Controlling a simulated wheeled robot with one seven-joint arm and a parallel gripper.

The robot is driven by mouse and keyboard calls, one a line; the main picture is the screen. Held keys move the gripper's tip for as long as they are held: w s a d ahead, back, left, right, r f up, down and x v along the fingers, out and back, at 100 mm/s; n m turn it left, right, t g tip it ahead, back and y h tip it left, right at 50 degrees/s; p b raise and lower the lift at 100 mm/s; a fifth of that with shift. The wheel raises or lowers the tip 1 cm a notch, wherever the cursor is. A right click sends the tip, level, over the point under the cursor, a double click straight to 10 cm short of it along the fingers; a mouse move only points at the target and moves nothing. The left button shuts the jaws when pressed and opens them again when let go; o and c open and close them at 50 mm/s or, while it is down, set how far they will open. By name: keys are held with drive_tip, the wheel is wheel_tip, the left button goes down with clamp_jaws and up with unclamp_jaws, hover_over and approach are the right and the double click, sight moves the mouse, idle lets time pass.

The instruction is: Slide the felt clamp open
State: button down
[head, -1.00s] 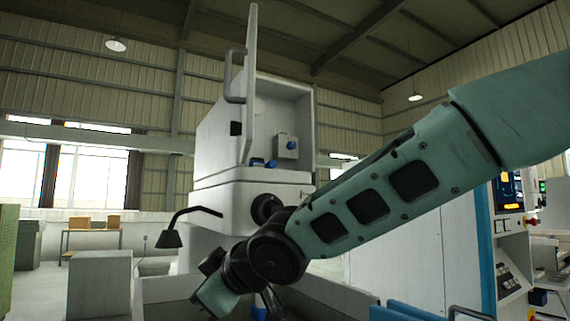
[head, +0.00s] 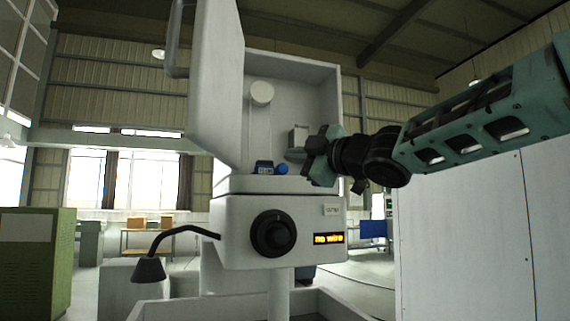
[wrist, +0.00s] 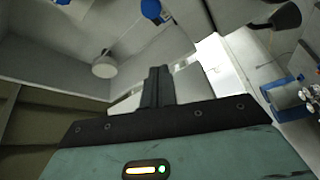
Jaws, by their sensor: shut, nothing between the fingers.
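I cannot tell for certain which part is the felt clamp. In the head view, a small grey block (head: 298,138) is mounted inside the open cabinet, partly hidden by my gripper. Lower left of it are a dark block with blue on it (head: 264,167) and a round blue knob (head: 281,169). My gripper (head: 312,155) is at the cabinet's right side, in front of the grey block; I cannot tell whether it touches. In the wrist view, my dark fingers (wrist: 158,86) are together with nothing between them, and pale block faces show on both sides behind them.
A white round pulley (head: 261,93) is on the cabinet's back wall. The cabinet door (head: 208,80) stands open at left. Below are a black dial (head: 273,233) and a display (head: 329,239) reading "no wire". A black lamp (head: 149,270) reaches out at lower left.

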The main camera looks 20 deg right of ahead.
sight(279, 170)
drive_tip(key=p+x, duration=0.3)
drive_tip(key=x, duration=0.7)
drive_tip(key=shift+w+d+f+p, duration=0.1)
drive_tip(key=shift+d+f+p, duration=0.4)
drive_tip(key=shift+d, duration=0.35)
drive_tip(key=shift+w+d+f+p, duration=0.15)
drive_tip(key=shift+d+f+p, duration=0.3)
drive_tip(key=shift+d, duration=0.45)
drive_tip(key=d+p, duration=0.1)
drive_tip(key=d, duration=0.3)
drive_tip(key=shift+f, duration=0.1)
